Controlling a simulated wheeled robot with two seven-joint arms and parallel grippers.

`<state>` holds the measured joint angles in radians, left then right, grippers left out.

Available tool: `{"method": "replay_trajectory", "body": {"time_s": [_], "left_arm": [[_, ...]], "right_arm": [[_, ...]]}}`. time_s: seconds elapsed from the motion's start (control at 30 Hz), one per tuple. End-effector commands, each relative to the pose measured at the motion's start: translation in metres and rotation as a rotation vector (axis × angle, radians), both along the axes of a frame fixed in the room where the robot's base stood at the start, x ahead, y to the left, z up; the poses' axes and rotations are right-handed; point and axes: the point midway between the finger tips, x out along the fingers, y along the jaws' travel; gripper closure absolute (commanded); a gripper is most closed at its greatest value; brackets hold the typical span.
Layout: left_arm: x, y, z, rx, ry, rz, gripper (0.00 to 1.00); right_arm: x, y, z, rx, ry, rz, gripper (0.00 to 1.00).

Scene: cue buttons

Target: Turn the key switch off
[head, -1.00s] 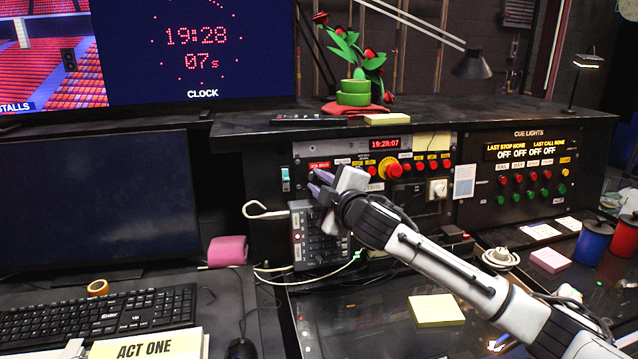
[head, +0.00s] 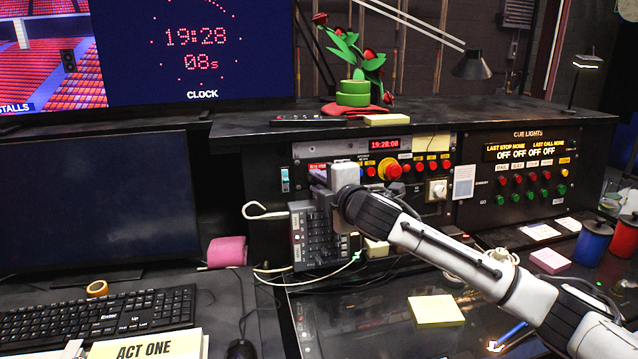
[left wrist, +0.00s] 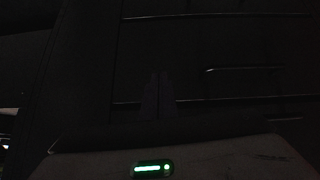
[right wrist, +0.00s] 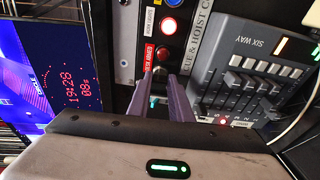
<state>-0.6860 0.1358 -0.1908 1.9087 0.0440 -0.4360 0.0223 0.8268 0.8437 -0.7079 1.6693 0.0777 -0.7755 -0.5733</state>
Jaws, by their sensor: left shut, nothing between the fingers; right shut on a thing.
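My right gripper (head: 320,178) is at the left part of the control panel (head: 300,152), its fingers pointing at the panel face. In the right wrist view its two purple fingers (right wrist: 160,90) are closed around a small teal-grey piece, which looks like the key of the key switch (right wrist: 156,100). A red lamp or button (right wrist: 162,54) sits by the "DESK ARMED" label (right wrist: 148,58) just beyond the fingertips. The hand hides the key switch in the head view, and its turned position is unclear. My left gripper (left wrist: 157,85) is shut and empty in a dark area.
A six-way fader box (head: 318,238) stands just below the right hand, close to it. A yellow-ringed red emergency button (head: 390,168) and red buttons lie to the right. A white hook (head: 265,210) and cables are left. A flower pot (head: 353,93) stands on the shelf above.

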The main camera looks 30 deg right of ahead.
Motion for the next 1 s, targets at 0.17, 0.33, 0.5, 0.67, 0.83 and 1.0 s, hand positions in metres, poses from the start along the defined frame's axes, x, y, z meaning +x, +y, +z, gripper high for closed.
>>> {"method": "replay_trajectory", "body": {"time_s": [0.17,0.33,0.5,0.67,0.83,1.0], "left_arm": [[0.0,0.0,0.0,0.0,-0.001,0.0,1.0],[0.0,0.0,0.0,0.0,-0.001,0.0,1.0],[0.0,0.0,0.0,0.0,-0.001,0.0,1.0],[0.001,0.0,0.0,0.0,-0.001,0.0,1.0],[0.001,0.0,-0.004,0.0,-0.001,0.0,1.0],[0.001,0.0,-0.009,0.0,-0.001,0.0,1.0]], "right_arm": [[0.0,0.0,-0.001,-0.002,0.001,0.0,1.0],[0.0,0.0,-0.001,-0.001,0.001,0.0,0.62],[0.0,0.0,0.0,0.0,0.0,0.0,0.62],[-0.002,0.0,0.0,0.0,0.0,0.0,0.62],[-0.018,0.002,0.001,-0.001,0.0,0.001,0.62],[-0.048,0.005,0.005,-0.004,-0.001,0.002,0.62]]}}
